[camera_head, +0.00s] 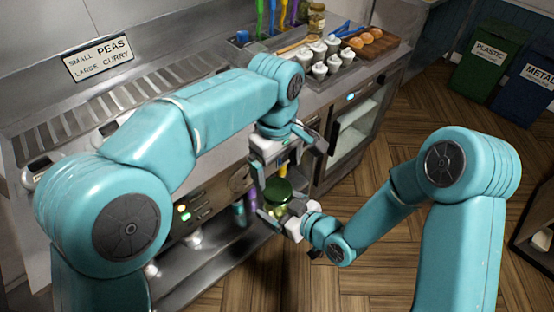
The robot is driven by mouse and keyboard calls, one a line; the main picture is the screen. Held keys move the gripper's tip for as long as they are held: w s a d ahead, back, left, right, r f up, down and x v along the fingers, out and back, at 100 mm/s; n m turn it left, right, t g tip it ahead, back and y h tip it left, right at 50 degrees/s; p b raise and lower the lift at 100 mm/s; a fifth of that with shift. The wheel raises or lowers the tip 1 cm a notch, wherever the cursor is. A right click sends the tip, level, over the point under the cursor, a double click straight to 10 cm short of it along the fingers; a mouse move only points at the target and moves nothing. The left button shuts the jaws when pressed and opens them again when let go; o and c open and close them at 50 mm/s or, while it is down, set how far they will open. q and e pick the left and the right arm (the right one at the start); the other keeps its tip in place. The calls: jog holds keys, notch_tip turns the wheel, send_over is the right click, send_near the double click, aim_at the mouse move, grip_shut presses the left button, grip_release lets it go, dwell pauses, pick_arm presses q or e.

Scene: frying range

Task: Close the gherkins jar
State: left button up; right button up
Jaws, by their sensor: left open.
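The jar's lower part is partly hidden by the right gripper's fingers. I cannot tell whether the green top is a lid or how it sits.
Green (487,58) and blue (527,88) bins stand at the back right. The wooden floor (400,125) between is clear.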

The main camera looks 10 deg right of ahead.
aim_at(278, 188)
pick_arm(q)
notch_tip(278, 188, down, 7)
jog(key=shift+s+r, duration=0.1)
jog(key=shift+r, duration=0.05)
jog(key=c, duration=1.1)
jog(key=m, duration=0.6)
jog(key=shift+m, duration=0.3)
jog(key=o, duration=1.2)
